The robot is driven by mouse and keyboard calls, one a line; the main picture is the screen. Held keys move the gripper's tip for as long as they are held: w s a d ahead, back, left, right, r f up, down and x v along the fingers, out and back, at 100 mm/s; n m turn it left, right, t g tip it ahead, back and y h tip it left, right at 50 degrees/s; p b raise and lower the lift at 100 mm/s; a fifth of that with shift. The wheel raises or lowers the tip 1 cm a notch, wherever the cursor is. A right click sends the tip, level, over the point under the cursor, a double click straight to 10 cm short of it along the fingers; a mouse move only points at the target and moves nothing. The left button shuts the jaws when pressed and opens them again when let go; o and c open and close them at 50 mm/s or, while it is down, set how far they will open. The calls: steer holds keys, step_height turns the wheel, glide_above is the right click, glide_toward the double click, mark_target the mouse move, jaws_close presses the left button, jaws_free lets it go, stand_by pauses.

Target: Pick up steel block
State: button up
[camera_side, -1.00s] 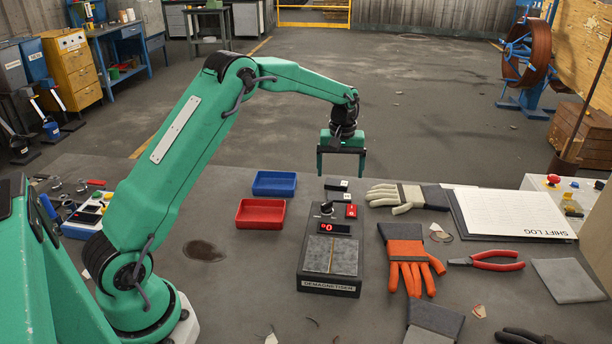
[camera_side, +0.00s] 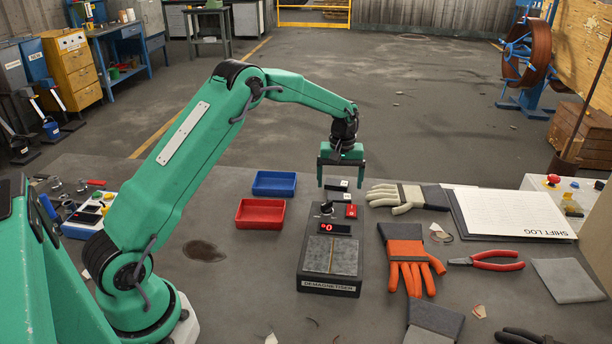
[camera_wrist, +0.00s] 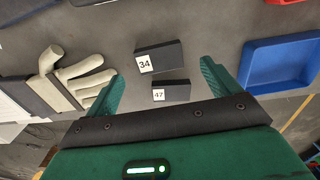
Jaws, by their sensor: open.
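Two dark steel blocks lie on the bench side by side, apart from each other. In the wrist view the larger block (camera_wrist: 166,54) has a white label 34 and the smaller block (camera_wrist: 178,91) has a white label 47. My gripper (camera_wrist: 161,72) is open and empty, with its green fingers to either side of the blocks in that view. In the side view my gripper (camera_side: 340,187) points down above the blocks, behind the demagnetiser. One dark block (camera_side: 336,185) shows between the fingers there. The exact height above the blocks is hard to tell.
The demagnetiser (camera_side: 331,262) stands close in front. A blue tray (camera_side: 274,183) and a red tray (camera_side: 260,213) lie to the left. A pale glove (camera_side: 396,198) lies close on the right, with an orange glove (camera_side: 407,260) and pliers (camera_side: 490,261) farther along.

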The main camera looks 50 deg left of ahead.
mark_target(339, 196)
steer(key=shift+f, duration=2.3)
steer(key=shift+w+r, duration=0.1)
steer(key=c, duration=1.3)
steer(key=shift+c, duration=0.2)
steer(key=shift+r, duration=0.15)
steer(key=shift+r, duration=0.65)
steer(key=r, duration=0.1)
steer(key=d+r, duration=0.1)
steer(key=r, duration=0.1)
steer(key=s+d+r, duration=0.1)
steer(key=d+r, duration=0.1)
steer(key=d, duration=0.1)
steer(key=s+d+r, duration=0.1)
steer(key=d+r, duration=0.1)
steer(key=d, duration=0.1)
steer(key=s+d+r, duration=0.2)
steer(key=d, duration=0.2)
steer(key=shift+r, duration=0.2)
steer(key=shift+w, duration=0.1)
